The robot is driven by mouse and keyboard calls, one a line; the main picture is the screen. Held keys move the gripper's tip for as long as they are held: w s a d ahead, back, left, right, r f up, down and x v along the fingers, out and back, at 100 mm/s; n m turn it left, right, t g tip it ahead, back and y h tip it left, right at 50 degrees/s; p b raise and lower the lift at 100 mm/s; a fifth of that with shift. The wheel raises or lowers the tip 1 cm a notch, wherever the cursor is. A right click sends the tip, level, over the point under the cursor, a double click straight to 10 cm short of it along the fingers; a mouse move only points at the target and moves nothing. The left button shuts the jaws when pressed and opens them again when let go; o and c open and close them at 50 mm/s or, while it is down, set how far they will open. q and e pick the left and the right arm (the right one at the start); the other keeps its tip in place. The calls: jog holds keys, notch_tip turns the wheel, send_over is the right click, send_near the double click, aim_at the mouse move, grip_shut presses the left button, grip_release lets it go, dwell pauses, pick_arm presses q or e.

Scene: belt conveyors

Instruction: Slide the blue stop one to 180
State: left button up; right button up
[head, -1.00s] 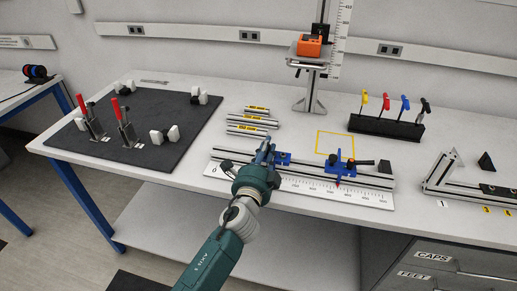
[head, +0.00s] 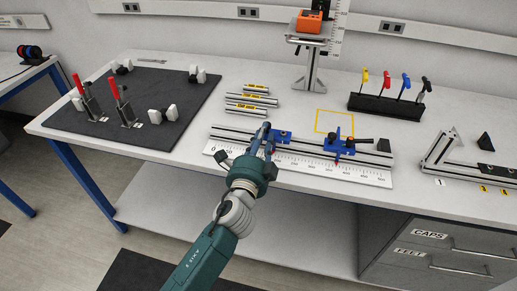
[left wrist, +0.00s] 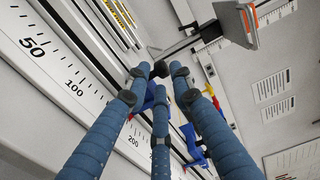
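Two blue stops sit on a rail with a millimetre scale. The left-hand stop (head: 283,136) is close beside my left gripper (head: 263,134), just to its right; the right-hand stop (head: 340,148) has a black knob and stands further along. In the left wrist view the blue stop (left wrist: 150,97) is partly hidden behind my fingers. The scale (left wrist: 52,62) shows 50, 100 and 200 there. My left fingertips (left wrist: 160,73) are close together around a small dark knob; whether they grip it is unclear. My right gripper is not in view.
A black mat (head: 165,100) with red-handled clamps lies at left. Labelled bars (head: 250,101) lie behind the rail. A stand holding an orange box (head: 310,22), a black rack (head: 385,106) of coloured tools and a metal profile frame (head: 450,160) are on the table.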

pick_arm(q)
jog(key=v, duration=0.7)
jog(key=shift+s+a+r, duration=0.1)
jog(key=shift+s, duration=0.25)
